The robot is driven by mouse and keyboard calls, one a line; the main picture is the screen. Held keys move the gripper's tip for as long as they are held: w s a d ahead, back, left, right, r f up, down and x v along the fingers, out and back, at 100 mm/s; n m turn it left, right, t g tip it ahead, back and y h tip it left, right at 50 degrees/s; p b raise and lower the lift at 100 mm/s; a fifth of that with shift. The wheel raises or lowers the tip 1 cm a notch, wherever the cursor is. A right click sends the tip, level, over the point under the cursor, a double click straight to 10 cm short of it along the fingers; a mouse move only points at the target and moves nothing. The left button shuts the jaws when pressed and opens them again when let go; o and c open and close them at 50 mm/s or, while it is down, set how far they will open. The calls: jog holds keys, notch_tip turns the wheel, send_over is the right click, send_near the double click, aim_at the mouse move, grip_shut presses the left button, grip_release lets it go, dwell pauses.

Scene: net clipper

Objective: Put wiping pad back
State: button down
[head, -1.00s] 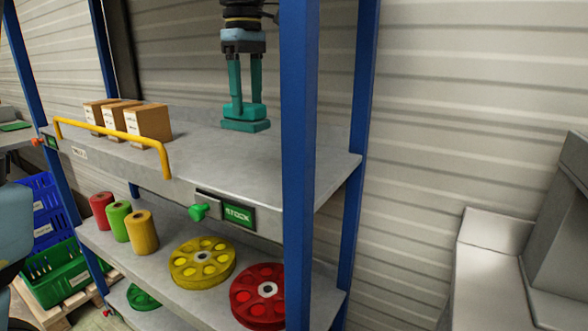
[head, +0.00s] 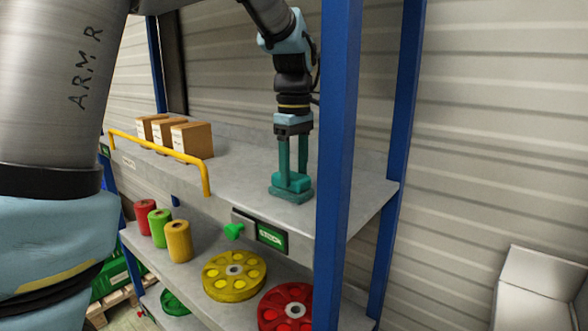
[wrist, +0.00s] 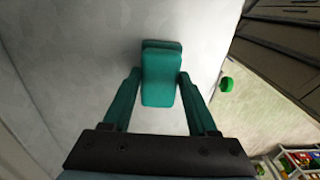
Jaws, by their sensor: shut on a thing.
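The wiping pad (head: 291,195) is a teal block with a flat base and a raised grip. It is at the upper shelf (head: 240,180), towards the right end near the front edge. Whether its base touches the shelf top is hard to tell. My gripper (head: 293,176) points down from above, its teal fingers shut on the pad's raised grip. In the wrist view the pad (wrist: 162,75) sits between the two fingertips, with pale shelf surface behind it.
Cardboard boxes (head: 191,140) stand on the shelf's left part behind a yellow rail (head: 160,147). A blue post (head: 338,150) rises close to the right of my gripper. A green knob (head: 233,231) and a sign (head: 271,237) are on the front edge. Shelf between boxes and pad is clear.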

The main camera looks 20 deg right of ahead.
aim_at(294, 175)
jog(key=shift+c, duration=0.9)
grip_release()
jog(key=shift+f, duration=0.1)
notch_tip(294, 175, up, 12)
jog(key=b, duration=0.1)
